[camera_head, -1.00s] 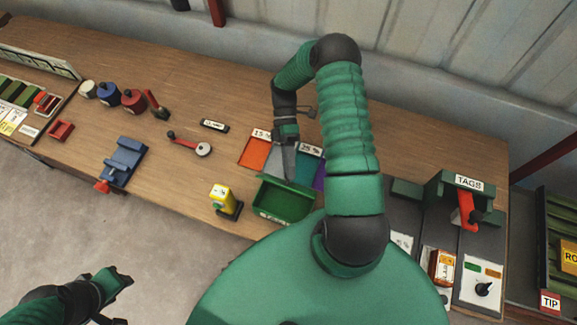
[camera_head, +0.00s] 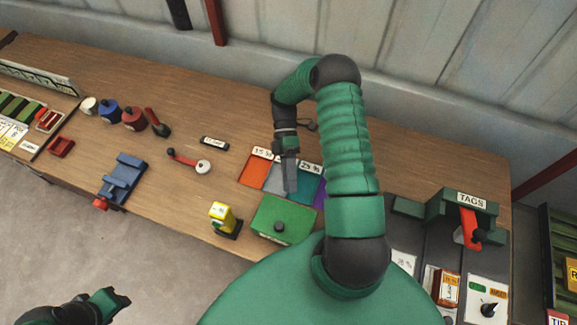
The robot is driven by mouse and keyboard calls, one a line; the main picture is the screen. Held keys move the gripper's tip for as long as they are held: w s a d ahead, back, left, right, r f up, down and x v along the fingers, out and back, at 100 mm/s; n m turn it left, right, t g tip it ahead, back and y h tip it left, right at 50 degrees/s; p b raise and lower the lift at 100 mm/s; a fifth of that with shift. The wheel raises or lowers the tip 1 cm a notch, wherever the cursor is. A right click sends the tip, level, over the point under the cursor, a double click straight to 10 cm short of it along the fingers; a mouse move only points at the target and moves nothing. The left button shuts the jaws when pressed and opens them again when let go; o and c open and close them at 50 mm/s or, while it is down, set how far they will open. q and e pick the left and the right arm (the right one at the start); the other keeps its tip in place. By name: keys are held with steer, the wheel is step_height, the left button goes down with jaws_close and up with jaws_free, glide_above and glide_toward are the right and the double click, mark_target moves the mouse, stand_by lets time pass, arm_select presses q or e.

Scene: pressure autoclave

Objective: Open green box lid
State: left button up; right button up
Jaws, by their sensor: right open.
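The green box (camera_head: 268,232) stands near the front edge of the workbench. My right gripper (camera_head: 291,188) is open and empty, just behind the lid and above the coloured panels, apart from the knob. Its arm hides part of the area right of the box. My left gripper (camera_head: 122,299) is at the bottom left, away from the bench; its finger gap is unclear.
Coloured panels (camera_head: 254,171) lie behind the box. A yellow device (camera_head: 222,216) stands close to its left. A blue fixture (camera_head: 123,178) and red and blue pots (camera_head: 134,116) are further left. The TAGS unit (camera_head: 463,206) is at right.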

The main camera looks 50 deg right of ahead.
arm_select(q)
steer(key=shift+s+b+x, duration=0.25)
steer(key=shift+b+x, duration=0.5)
steer(key=shift+x, duration=0.4)
arm_select(e)
steer(key=v, duration=1)
steer(key=shift+w+d, duration=0.2)
steer(key=shift+d, duration=0.1)
arm_select(q)
steer(key=shift+f, duration=0.1)
steer(key=shift+a, duration=0.1)
arm_select(e)
steer(key=shift+a+f, duration=0.1)
